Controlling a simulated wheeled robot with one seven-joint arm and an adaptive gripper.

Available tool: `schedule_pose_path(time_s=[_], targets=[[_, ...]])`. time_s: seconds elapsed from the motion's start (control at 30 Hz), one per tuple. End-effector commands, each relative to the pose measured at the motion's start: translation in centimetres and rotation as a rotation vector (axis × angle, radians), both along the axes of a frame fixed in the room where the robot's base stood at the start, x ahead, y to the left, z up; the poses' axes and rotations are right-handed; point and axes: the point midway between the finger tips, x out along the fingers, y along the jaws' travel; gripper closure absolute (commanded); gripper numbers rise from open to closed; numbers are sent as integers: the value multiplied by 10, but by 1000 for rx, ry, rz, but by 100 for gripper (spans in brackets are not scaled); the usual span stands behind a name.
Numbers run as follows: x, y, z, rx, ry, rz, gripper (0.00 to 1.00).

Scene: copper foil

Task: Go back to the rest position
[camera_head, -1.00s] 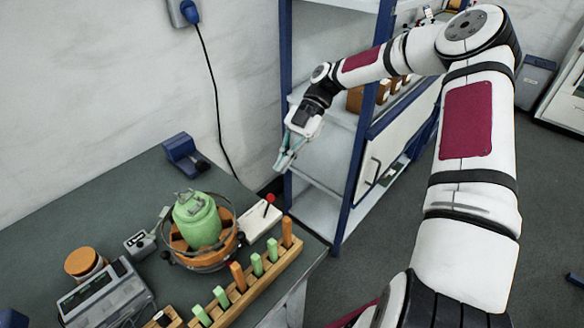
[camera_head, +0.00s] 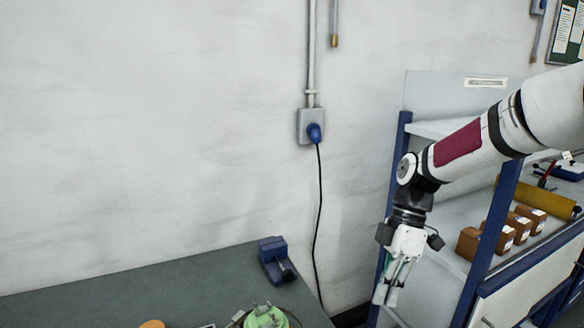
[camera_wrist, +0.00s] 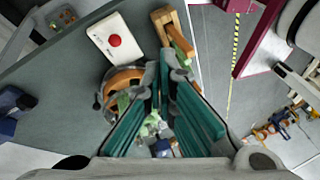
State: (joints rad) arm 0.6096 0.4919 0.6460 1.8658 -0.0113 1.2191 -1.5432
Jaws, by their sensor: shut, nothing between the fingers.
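My gripper (camera_head: 390,288) hangs pointing down in the head view, in front of the blue-framed shelf and right of the bench. It is shut and empty. In the wrist view its teal-padded fingers (camera_wrist: 168,80) come together at the tips, with nothing held. Behind the fingers, the wrist view shows the bench with the orange and green vessel, partly hidden by them.
The green-grey bench (camera_head: 130,292) carries a blue clamp-like device (camera_head: 276,260) near the wall. The shelf (camera_head: 400,150) holds several brown boxes (camera_head: 500,238). A wall socket (camera_head: 312,127) has a hanging black cable. A white box with a red button (camera_wrist: 115,38) sits near the bench edge.

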Motion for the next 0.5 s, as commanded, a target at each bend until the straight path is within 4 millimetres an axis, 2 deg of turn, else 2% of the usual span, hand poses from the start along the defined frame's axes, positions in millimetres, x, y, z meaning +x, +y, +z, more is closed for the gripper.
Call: schedule_pose_path(time_s=[0.03, 0.2, 0.5], targets=[[-8, 1, 11, -70, -14, -51, 100], [-31, 0, 41, -259, -74, -275, 100], [-81, -3, 94, -430, -247, -729, 100]])
